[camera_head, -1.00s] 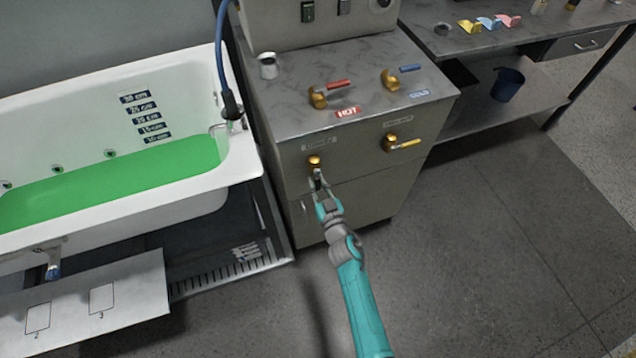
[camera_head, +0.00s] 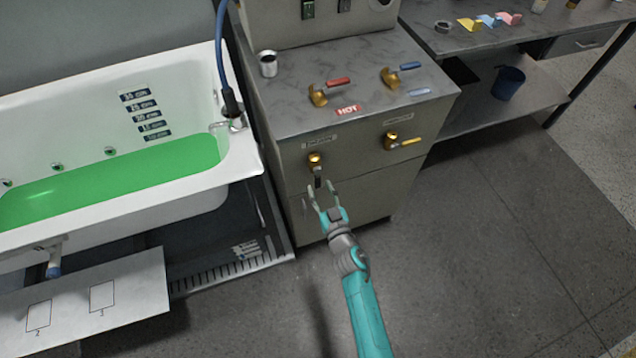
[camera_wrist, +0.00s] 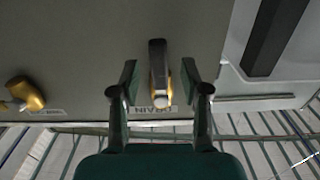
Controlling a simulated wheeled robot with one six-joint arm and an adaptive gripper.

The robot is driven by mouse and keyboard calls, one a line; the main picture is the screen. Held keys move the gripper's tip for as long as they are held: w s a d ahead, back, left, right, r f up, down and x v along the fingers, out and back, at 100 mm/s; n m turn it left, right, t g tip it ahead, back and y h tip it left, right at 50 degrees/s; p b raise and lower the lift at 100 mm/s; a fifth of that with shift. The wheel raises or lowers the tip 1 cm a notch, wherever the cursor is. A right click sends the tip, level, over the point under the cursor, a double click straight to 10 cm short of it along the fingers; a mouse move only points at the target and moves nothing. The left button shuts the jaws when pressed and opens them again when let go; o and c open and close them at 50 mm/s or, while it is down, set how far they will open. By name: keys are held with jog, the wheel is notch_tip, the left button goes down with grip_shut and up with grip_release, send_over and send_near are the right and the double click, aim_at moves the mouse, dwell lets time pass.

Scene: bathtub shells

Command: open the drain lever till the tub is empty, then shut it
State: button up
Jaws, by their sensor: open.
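The drain lever (camera_head: 317,173) is on the front of the grey cabinet, below a brass valve body, and its dark handle hangs downward. In the wrist view the lever (camera_wrist: 158,75) lies between my two fingers, with a gap on each side. My gripper (camera_head: 322,188) is open and empty, just below and in front of the lever; its fingers also show in the wrist view (camera_wrist: 160,83).
A yellow-handled valve (camera_head: 403,142) is on the cabinet front to the right. The floor at right is clear.

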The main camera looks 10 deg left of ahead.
jog(key=v, duration=0.8)
jog(key=shift+s+d, duration=0.2)
jog(key=shift+d, duration=0.05)
